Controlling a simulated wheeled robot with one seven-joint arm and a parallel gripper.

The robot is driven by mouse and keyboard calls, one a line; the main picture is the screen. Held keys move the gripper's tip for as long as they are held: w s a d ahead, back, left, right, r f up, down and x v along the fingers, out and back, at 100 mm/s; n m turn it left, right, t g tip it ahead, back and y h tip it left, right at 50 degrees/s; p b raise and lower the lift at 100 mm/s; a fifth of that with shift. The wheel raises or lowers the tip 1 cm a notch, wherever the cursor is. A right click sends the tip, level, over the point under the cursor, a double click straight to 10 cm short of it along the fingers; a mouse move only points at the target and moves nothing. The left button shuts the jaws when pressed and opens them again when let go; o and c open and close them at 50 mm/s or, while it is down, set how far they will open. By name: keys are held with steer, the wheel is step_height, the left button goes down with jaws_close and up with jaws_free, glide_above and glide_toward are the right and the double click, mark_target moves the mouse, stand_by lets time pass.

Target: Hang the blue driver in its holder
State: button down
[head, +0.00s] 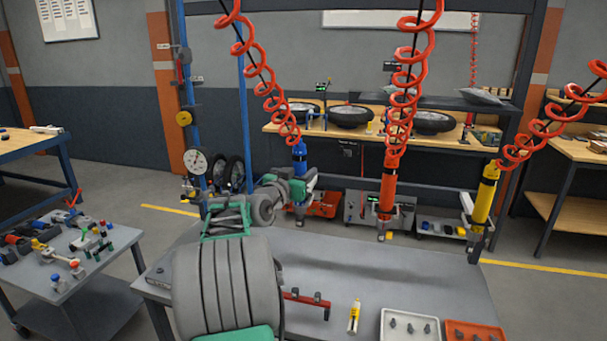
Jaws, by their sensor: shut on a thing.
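The blue driver (299,158) hangs upright on the left red coiled hose, above the back of the grey workbench. My gripper (301,187) is at its lower body and is shut on it. My grey and green arm reaches in from the front left and hides part of the driver and my fingers. I cannot clearly make out the blue driver's holder; grey and white parts crowd together around my gripper. I cannot tell whether the driver touches a holder.
An orange driver (389,180) and a yellow driver (485,195) hang to the right. The grey workbench (400,275) holds a red bar with dark clips (305,299), a yellow-and-white tube (354,316), a white tray (384,330) and an orange tray (448,325). A blue post (242,100) stands left.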

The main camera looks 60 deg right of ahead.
steer(key=shift+f+b, duration=0.15)
steer(key=shift+b, duration=0.3)
stand_by(0.4)
steer(key=c, duration=1.1)
jaws_free()
steer(key=shift+c, duration=0.2)
steer(key=shift+o, duration=1.1)
steer(key=shift+f, duration=0.1)
steer(key=a+b, duration=0.2)
steer(key=a, duration=0.6)
steer(key=shift+w+b, duration=0.15)
steer(key=shift+b, duration=0.15)
